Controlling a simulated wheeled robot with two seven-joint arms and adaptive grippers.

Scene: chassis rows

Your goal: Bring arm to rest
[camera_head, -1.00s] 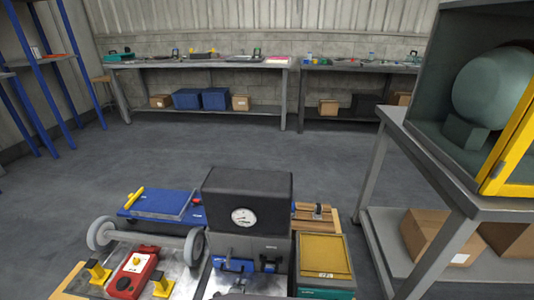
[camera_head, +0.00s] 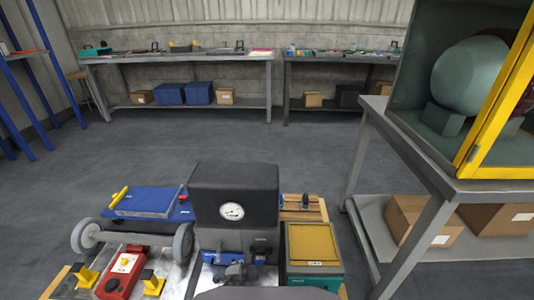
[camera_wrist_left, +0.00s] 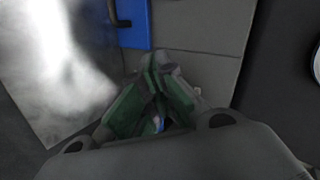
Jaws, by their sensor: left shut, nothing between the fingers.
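My left gripper (camera_wrist_left: 155,68) is shut with its green-padded fingers together and nothing between them. In the head view it shows small at the bottom (camera_head: 236,270), in front of the dark machine with a white dial (camera_head: 233,185). In the wrist view a blue part (camera_wrist_left: 135,25) on a grey face lies just past the fingertips; I cannot tell whether they touch. A shiny metal plate (camera_wrist_left: 60,80) is at the left there. My right gripper is in neither view.
A red box (camera_head: 122,272), a wheeled axle (camera_head: 135,239), a blue case (camera_head: 147,202) and a yellow-topped green box (camera_head: 312,245) crowd around the machine. A grey stand (camera_head: 400,150) with a yellow-framed cabinet (camera_head: 490,95) is at the right. Open floor (camera_head: 150,150) lies beyond.

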